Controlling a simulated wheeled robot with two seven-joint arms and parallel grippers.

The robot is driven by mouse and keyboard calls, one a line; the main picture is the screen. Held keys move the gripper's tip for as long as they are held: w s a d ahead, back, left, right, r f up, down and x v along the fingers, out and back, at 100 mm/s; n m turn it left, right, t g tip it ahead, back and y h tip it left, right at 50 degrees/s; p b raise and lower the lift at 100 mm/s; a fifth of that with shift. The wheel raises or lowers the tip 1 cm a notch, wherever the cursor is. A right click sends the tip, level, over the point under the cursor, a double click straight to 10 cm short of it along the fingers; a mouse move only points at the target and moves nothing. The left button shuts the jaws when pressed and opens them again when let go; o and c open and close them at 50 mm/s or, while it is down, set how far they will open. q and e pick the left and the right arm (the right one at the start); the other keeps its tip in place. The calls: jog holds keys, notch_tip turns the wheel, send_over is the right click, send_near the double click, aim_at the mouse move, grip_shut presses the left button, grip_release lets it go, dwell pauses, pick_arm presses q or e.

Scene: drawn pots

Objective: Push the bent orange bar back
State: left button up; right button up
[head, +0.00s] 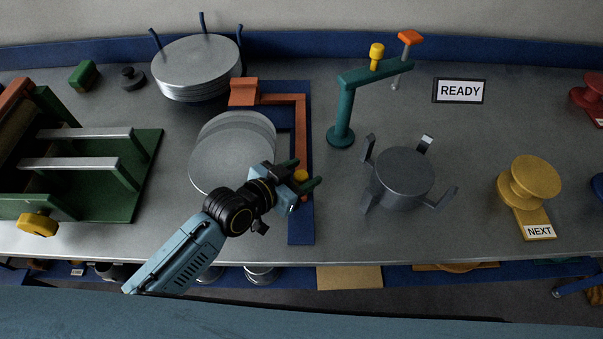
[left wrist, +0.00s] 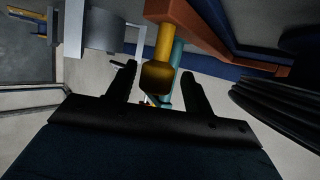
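The bent orange bar (head: 302,125) is L-shaped and lies on a blue base plate (head: 301,229). One leg runs left to an orange block (head: 243,92); the other comes toward me. A yellow knob (head: 301,175) is at its near end. In the left wrist view the bar (left wrist: 215,35) and the knob (left wrist: 157,76) show close up. My left gripper (head: 304,175) is open at the near end, its fingers on either side of the knob. In the left wrist view, gaps show between the knob and both fingers (left wrist: 158,85). My right gripper is not in view.
Stacked grey discs (head: 222,163) lie left of the bar. A teal post with an arm (head: 342,112) and a grey pronged holder (head: 402,178) stand to the right. A green rack (head: 85,190) is at the left, and a yellow NEXT spool (head: 530,183) at the right.

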pick_arm(q)
jog(key=shift+s+a+r, duration=0.15)
jog(key=shift+s+a, duration=0.2)
jog(key=shift+s, duration=0.15)
jog(key=v, duration=1.2)
jog(key=shift+r, duration=0.2)
jog(key=shift+s, duration=0.15)
